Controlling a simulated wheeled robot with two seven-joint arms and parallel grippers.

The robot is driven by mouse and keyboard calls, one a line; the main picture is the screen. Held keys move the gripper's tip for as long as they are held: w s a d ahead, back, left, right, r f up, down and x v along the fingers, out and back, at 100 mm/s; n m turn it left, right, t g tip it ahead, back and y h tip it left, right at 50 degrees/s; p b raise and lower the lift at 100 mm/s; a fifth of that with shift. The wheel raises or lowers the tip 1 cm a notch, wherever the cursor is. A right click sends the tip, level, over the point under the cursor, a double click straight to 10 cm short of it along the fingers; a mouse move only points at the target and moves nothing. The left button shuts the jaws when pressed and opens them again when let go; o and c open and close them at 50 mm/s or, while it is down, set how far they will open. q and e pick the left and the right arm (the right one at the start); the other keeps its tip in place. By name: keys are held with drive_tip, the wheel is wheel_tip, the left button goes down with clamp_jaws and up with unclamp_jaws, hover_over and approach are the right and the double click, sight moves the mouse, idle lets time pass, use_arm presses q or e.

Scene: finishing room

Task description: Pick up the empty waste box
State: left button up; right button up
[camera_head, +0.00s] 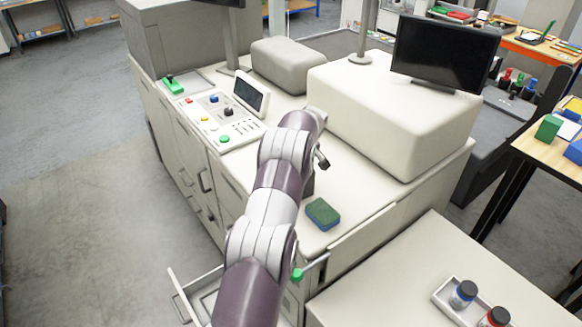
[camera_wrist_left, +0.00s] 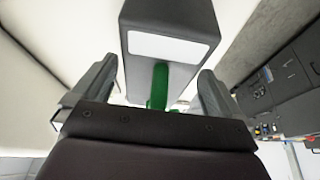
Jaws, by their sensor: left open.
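In the left wrist view a dark grey box (camera_wrist_left: 150,12) with a white label panel on its end lies ahead of my left gripper (camera_wrist_left: 158,72). It looks like the waste box; its inside is not visible. The two fingers are apart, with the lower end of the box and a green upright part (camera_wrist_left: 159,86) showing between them. I cannot tell whether they touch it. In the head view my left gripper (camera_head: 321,158) is over the machine's top, mostly behind my arm. A dark grey piece (camera_head: 308,184) shows beside the arm, mostly hidden. My right gripper is not in view.
A green and blue block (camera_head: 322,214) lies on the cream machine top (camera_head: 350,200). A control panel (camera_head: 222,117) and a monitor (camera_head: 445,52) stand farther back. An open drawer (camera_head: 182,297) sticks out at the lower left. A tray (camera_head: 446,304) with two jars is at the lower right.

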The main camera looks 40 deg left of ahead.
use_arm(q)
drive_tip(key=shift+a+f, duration=0.15)
drive_tip(key=shift+f, duration=0.25)
drive_tip(key=shift+w+a+f, duration=0.25)
drive_tip(key=shift+a+f, duration=0.1)
drive_tip(key=shift+f, duration=0.2)
drive_tip(key=shift+d+r, duration=0.1)
drive_tip(key=shift+d, duration=0.05)
drive_tip(key=c, duration=0.9)
drive_tip(key=shift+r, duration=0.1)
drive_tip(key=shift+c, duration=0.2)
